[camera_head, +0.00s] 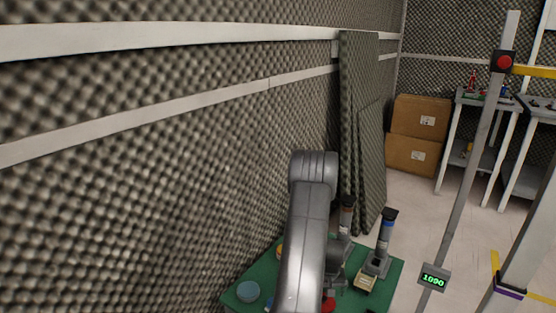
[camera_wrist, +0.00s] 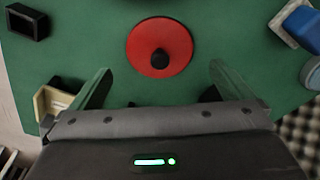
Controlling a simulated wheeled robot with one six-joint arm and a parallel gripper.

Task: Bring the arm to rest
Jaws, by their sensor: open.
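My grey arm (camera_head: 308,220) reaches forward and down over a green-topped table (camera_head: 393,272) in the head view. In the wrist view my gripper (camera_wrist: 154,80) points down at the green surface, its two fingers spread wide apart with nothing between them. A round red disc with a black knob (camera_wrist: 160,47) lies on the green surface just beyond the fingertips, apart from them. The red disc shows partly in the head view (camera_head: 329,304), beside my arm. My arm hides much of the table's middle.
A blue round bowl (camera_head: 248,291) sits at the table's left. Two upright devices (camera_head: 384,243) and a cream box (camera_head: 365,281) stand on its right. A foam wall (camera_head: 150,170) runs close along the left. A post with a red button (camera_head: 503,62) stands at right; floor shows beyond.

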